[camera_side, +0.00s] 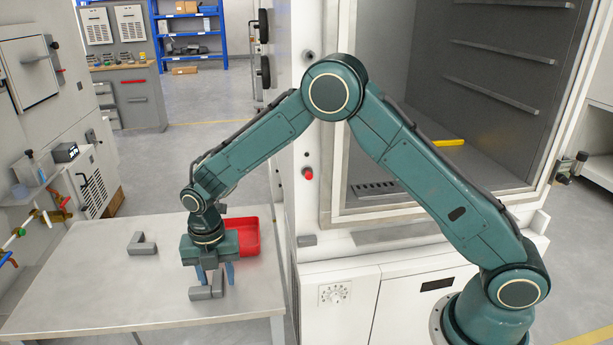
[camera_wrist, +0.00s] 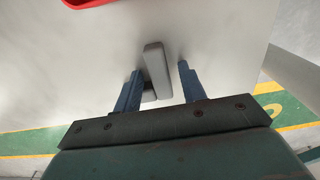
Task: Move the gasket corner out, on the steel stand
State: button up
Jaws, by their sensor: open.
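A grey L-shaped gasket corner (camera_side: 207,292) lies on the steel stand (camera_side: 80,290) under my gripper (camera_side: 215,276). In the wrist view one arm of this gasket corner (camera_wrist: 157,70) shows between the blue fingers of my gripper (camera_wrist: 160,69), with a gap on the right; part of the piece is hidden behind the left finger. The fingers are open and point down at the stand. A second grey L-shaped piece (camera_side: 142,244) lies further left on the stand, apart from my gripper.
A red tray (camera_side: 250,241) stands on the stand just behind my gripper, and its edge shows in the wrist view (camera_wrist: 88,3). The open chamber (camera_side: 480,70) is to the right, with a yellow strip (camera_side: 448,142) inside. The stand's left and front are clear.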

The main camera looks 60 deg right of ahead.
aim_at(217, 278)
jog(key=shift+r, duration=0.15)
notch_tip(217, 278, up, 12)
dwell(0.6)
dwell(0.3)
